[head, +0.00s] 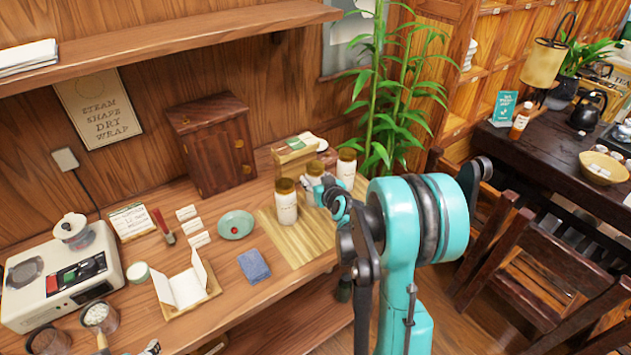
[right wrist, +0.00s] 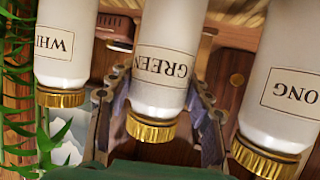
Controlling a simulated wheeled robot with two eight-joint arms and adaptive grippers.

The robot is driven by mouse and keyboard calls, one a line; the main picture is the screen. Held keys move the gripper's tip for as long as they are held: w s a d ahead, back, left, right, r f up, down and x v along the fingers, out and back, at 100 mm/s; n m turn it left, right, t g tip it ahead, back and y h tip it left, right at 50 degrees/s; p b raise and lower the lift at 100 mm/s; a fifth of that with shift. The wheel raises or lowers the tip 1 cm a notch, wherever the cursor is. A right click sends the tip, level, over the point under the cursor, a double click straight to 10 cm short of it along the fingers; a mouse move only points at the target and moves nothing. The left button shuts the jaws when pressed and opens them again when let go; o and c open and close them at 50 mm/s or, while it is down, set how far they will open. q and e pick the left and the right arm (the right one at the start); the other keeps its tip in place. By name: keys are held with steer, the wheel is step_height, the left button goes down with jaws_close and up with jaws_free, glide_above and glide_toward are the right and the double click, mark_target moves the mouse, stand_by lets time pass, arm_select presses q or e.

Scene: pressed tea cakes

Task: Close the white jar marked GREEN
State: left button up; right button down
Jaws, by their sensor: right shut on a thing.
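The white jar marked GREEN (right wrist: 160,92) stands upright in the middle of the right wrist view, which shows it upside down. Its gold lid (right wrist: 150,128) is on its top. In the head view it is the middle jar (head: 315,171), partly hidden by my arm. My right gripper (right wrist: 158,105) has a finger on each side of the GREEN jar and is shut on it near the lid; it also shows in the head view (head: 322,188). A small grey piece at the bottom edge of the head view may be my left gripper (head: 151,348); its jaws cannot be made out.
A jar with a label ending in ONG (right wrist: 284,85) and one starting with WHI (right wrist: 66,45) stand close on either side, both gold-lidded. They stand on a bamboo mat (head: 300,249). A wooden cabinet (head: 215,150) stands behind, a green dish (head: 236,224) left, a leafy plant (head: 385,100) right.

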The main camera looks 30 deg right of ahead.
steer(key=c, duration=1.1)
jaws_free()
steer(key=shift+f, duration=0.2)
steer(key=o, duration=0.4)
steer(key=shift+r, duration=0.1)
steer(key=shift+s+r, duration=0.15)
steer(key=shift+r, duration=0.1)
steer(key=p+v, duration=0.3)
steer(key=v, duration=0.8)
steer(key=shift+s+a, duration=0.1)
steer(key=shift+s, duration=0.25)
